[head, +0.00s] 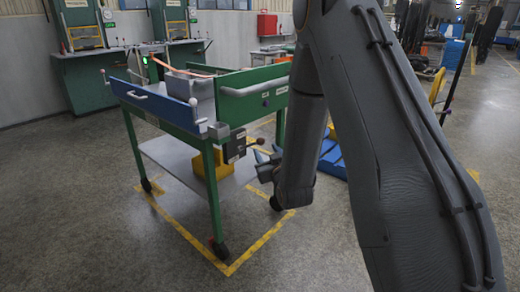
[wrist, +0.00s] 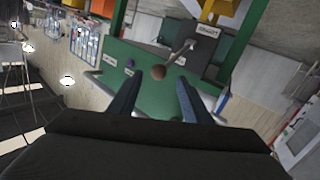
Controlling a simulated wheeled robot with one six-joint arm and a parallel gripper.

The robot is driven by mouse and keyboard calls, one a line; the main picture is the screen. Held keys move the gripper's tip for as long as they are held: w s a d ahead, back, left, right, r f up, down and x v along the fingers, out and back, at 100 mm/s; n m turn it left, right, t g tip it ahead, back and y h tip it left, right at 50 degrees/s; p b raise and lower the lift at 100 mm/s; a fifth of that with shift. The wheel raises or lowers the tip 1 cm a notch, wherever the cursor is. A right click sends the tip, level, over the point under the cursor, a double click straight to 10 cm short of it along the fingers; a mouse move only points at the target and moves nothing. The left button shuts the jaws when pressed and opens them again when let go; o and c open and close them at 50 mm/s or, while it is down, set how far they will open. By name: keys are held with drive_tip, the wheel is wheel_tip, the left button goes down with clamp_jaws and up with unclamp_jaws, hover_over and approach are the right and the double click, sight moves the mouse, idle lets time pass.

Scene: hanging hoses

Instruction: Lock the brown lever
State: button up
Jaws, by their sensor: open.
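The brown lever shows as a round brown knob (wrist: 158,73) on a thin metal rod in the wrist view. The rod runs to a dark box (wrist: 215,72) fixed to the green side of a cart. In the head view the dark box (head: 234,147) sits at the cart's front corner, with the lever's knob (head: 260,141) sticking out to its right. My gripper (head: 262,164) is open beside the box in the head view. In the wrist view the fingers of my gripper (wrist: 158,84) are spread, with the knob showing between and beyond their tips. Contact cannot be told.
The green and blue cart (head: 240,92) stands on wheels inside yellow floor lines. A grey bin (head: 187,84) sits on its top and a yellow block (head: 207,185) shows at its lower shelf. The floor in front of the cart is clear.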

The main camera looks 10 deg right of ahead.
sight(262, 144)
drive_tip(key=shift+w+t, duration=0.35)
drive_tip(key=shift+t, duration=0.05)
drive_tip(key=w, duration=0.7)
drive_tip(key=shift+w+a, duration=0.15)
drive_tip(key=shift+w, duration=0.1)
drive_tip(key=shift+b, duration=0.3)
clamp_jaws()
